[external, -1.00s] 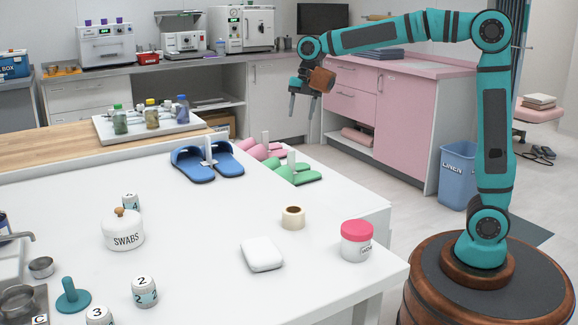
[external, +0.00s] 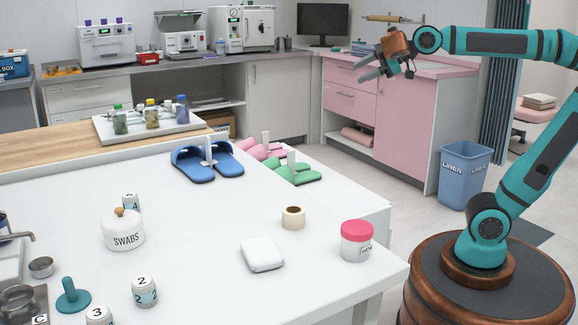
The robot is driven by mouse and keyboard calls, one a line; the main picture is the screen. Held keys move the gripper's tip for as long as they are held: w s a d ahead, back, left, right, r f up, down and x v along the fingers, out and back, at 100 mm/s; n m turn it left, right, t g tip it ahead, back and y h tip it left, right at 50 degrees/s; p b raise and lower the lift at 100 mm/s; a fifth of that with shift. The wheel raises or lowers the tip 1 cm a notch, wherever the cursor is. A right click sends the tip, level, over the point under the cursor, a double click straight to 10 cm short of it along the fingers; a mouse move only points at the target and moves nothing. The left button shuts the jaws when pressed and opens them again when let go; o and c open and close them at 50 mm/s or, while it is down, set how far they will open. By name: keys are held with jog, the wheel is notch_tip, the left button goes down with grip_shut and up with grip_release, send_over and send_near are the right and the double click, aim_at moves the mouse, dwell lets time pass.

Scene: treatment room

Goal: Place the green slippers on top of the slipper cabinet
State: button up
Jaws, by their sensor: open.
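My gripper (external: 364,68) is open and empty, raised in the air up and right of the slippers, in front of the pink cabinet (external: 402,127) in the picture. I cannot tell which piece of furniture is the slipper cabinet.
A swabs jar (external: 123,230), tape roll (external: 293,217), white soap-like block (external: 262,254) and pink-lidded jar (external: 356,240) stand on the table. A tray with bottles (external: 151,122) is behind. A blue linen bin (external: 464,174) stands on the floor at right.

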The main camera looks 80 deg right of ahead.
jog(key=s+a+r+m+t, duration=0.2)
jog(key=s+m+t, duration=0.3)
jog(key=s, duration=0.8)
jog(key=shift+r+m, duration=0.65)
jog(key=shift+m, duration=0.35)
